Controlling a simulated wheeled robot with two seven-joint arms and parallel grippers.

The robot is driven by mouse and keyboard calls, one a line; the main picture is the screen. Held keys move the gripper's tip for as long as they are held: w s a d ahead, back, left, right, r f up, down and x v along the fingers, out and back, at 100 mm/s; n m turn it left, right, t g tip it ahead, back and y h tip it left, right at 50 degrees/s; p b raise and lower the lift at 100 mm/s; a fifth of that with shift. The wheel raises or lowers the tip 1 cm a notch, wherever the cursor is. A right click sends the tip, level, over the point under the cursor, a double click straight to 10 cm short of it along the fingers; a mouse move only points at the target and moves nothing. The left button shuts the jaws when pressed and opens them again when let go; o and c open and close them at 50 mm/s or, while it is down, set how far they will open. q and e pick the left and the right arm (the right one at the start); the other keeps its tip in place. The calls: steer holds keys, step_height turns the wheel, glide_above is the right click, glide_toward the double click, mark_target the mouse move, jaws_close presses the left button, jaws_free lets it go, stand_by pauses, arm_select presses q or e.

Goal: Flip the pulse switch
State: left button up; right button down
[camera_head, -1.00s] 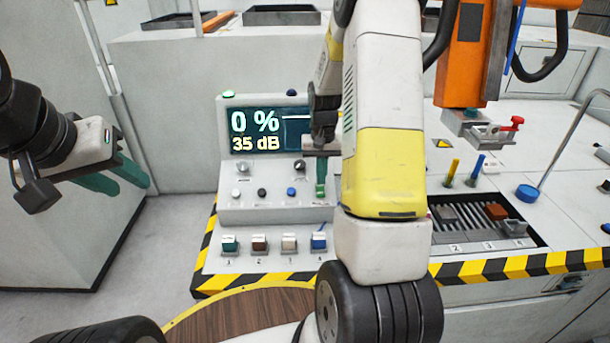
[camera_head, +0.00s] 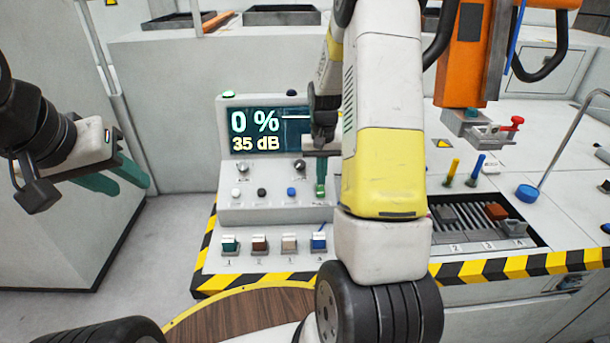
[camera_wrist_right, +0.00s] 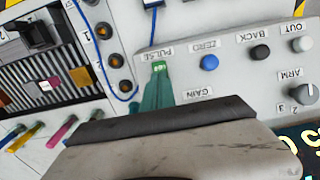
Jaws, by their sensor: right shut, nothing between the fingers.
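The control console (camera_head: 265,208) stands in the middle of the head view, with a row of knobs and buttons under its screen. My right gripper (camera_head: 320,190) is shut and empty, its green fingers pointing down at the right end of that row. In the right wrist view its fingertips (camera_wrist_right: 158,68) are right at the PULSE label (camera_wrist_right: 153,50). The pulse switch itself cannot be told apart from the fingertips, so I cannot tell its position or whether they touch it. My left gripper (camera_head: 122,182) is open and empty, left of the console.
The screen (camera_head: 268,131) reads 0 % and 35 dB. A blue button (camera_wrist_right: 209,62) sits beside the PULSE label. Several numbered coloured switches (camera_head: 275,243) line the console front. An orange tool (camera_head: 465,55) hangs over the bench at right.

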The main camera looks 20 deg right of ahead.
steer(key=shift+f, duration=1.45)
stand_by(1.0)
step_height(320, 180, up, 7)
stand_by(0.8)
steer(key=shift+r, duration=0.1)
step_height(320, 180, up, 8)
steer(key=r+t, duration=0.1)
steer(key=t, duration=0.1)
glide_above(320, 191)
steer(key=s+a, duration=0.4)
steer(key=s+a+r+n+t+y, duration=0.1)
steer(key=s+a+r, duration=0.3)
steer(key=s, duration=0.5)
steer(key=s+a+r+n+t+y, duration=0.1)
steer(key=s+a+r+n+t, duration=0.1)
steer(key=s+r, duration=0.5)
steer(key=s+a+t, duration=0.1)
steer(key=s+a, duration=0.1)
steer(key=s, duration=0.1)
steer(key=shift+a, duration=0.3)
